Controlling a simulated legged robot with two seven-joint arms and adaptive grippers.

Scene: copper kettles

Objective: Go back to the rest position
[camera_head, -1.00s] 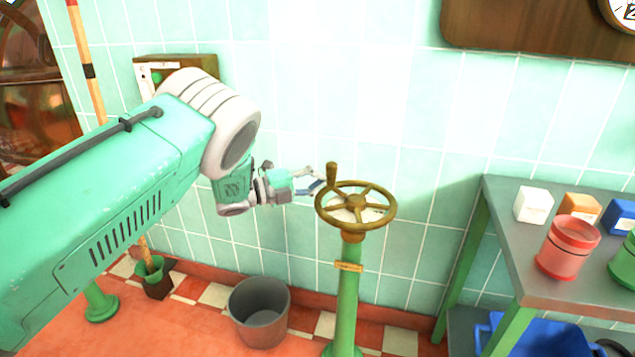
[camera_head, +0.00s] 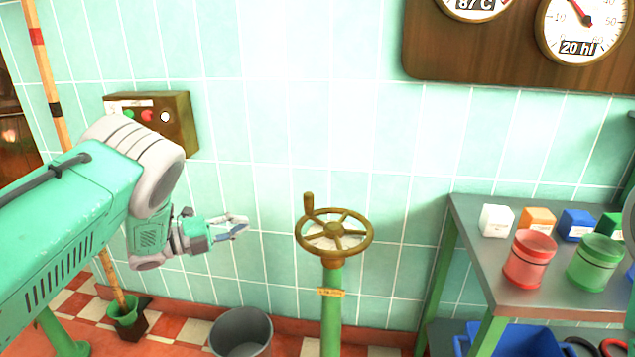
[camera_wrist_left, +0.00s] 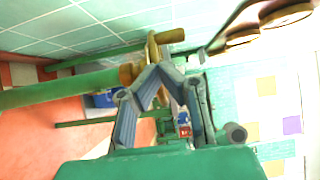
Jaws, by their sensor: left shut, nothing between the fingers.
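My left gripper (camera_head: 238,228) is in the middle left of the head view, in front of the tiled wall. It is shut and empty, to the left of the brass handwheel (camera_head: 350,243) and apart from it. The handwheel sits on a green post, with its knob up at the far left of the rim. In the left wrist view the fingers of my left gripper (camera_wrist_left: 150,90) show in front of the handwheel (camera_wrist_left: 153,50). My right gripper is not in view.
A control box (camera_head: 178,122) with buttons is on the wall behind my left arm. A grey bucket (camera_head: 241,332) stands on the floor below. A metal table (camera_head: 480,262) at right bears red and green canisters and small coloured boxes. Gauges hang at upper right.

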